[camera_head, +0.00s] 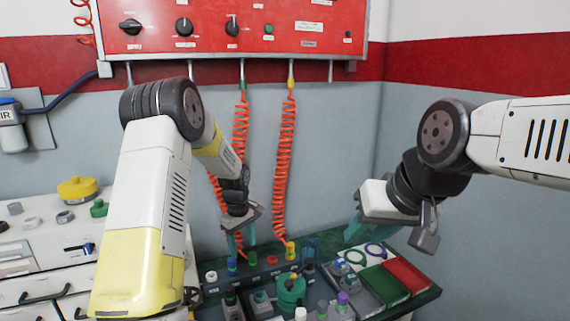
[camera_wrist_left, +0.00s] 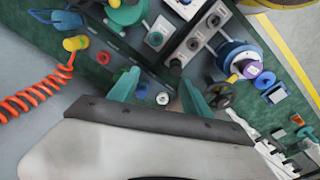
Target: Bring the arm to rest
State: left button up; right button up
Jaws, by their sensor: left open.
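My left gripper (camera_head: 241,243) hangs down over the back left of the green bench top (camera_head: 222,270). Its two teal fingers stand apart, and nothing is between them. My right gripper (camera_head: 356,229) is at the right, raised above the bench's rack of rings. One teal finger of it shows clearly; the rest is hidden by its own wrist, so its opening is unclear.
A red control panel (camera_head: 215,25) hangs on the wall. Two coiled orange hoses (camera_head: 286,150) hang from it near my left gripper. A green tray (camera_head: 383,284) and a red tray (camera_head: 408,274) lie at the right. A yellow part (camera_head: 77,189) stands on the left cabinet.

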pick_arm(q)
jog(key=s+a+r+m+t+h, duration=0.1)
jog(key=s+r+m, duration=0.1)
jog(key=s+r, duration=0.65)
jog(key=s+r+m+t, duration=0.25)
jog(key=s+r, duration=0.25)
jog(key=r, duration=0.7)
jog(key=s+r+m+t, duration=0.1)
jog(key=s+r+m, duration=0.1)
jog(key=s, duration=0.7)
jog(key=s+r+m+h, duration=0.1)
jog(key=s+r+m, duration=0.2)
jog(key=s, duration=0.6)
jog(key=shift+d+r+t, duration=0.25)
jog(key=shift+r+t, duration=0.1)
jog(key=shift+r, duration=0.05)
jog(key=shift+w+m, duration=0.1)
jog(key=shift+m, duration=0.15)
